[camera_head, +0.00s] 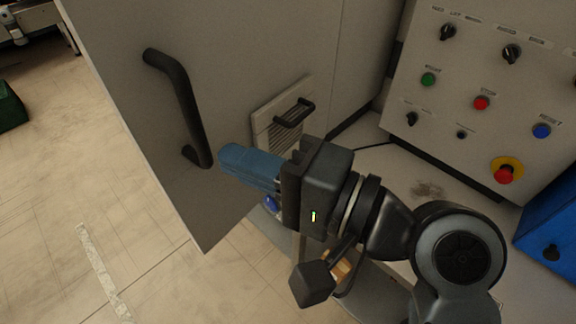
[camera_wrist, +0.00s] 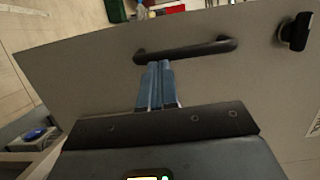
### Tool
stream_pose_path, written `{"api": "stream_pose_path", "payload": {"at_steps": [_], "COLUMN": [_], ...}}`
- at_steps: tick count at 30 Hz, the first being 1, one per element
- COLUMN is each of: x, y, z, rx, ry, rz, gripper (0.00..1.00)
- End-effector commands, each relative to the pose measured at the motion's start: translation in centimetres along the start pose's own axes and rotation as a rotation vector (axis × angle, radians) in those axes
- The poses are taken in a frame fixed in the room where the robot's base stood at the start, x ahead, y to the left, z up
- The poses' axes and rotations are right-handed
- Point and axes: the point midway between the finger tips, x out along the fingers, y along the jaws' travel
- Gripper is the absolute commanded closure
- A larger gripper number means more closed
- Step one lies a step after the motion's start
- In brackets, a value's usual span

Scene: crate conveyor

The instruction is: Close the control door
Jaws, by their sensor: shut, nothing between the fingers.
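The control door (camera_head: 260,40) is a large grey panel that stands open, swung out to the left of the control panel. It has a long black bar handle (camera_head: 184,105) near its free edge. My gripper (camera_head: 225,160) is shut and empty, its blue fingers pointing left close to the lower end of the handle. In the wrist view the door (camera_wrist: 90,65) fills the middle, and the fingertips (camera_wrist: 157,68) overlap the handle (camera_wrist: 190,50). I cannot tell whether they touch it.
The control panel (camera_head: 460,130) with knobs, buttons and a red emergency stop (camera_head: 504,174) is at the right. A vent with a small black handle (camera_head: 294,112) is behind my gripper. A blue box (camera_head: 553,225) stands at the right edge.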

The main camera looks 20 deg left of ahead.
Motion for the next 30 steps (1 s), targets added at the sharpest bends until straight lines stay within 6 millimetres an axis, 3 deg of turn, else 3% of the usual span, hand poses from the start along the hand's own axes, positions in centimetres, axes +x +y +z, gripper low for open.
{"api": "stream_pose_path", "payload": {"at_steps": [6, 23, 30], "x": [1.7, 2.3, 4.4], "y": [0.0, 0.0, -0.1], "z": [0.0, 0.0, -0.2], "rx": [0.001, 0.001, 0.000], "ry": [0.000, -0.002, -0.014], "rz": [0.001, 0.000, 0.000], "gripper": [1.00, 1.00, 1.00]}}
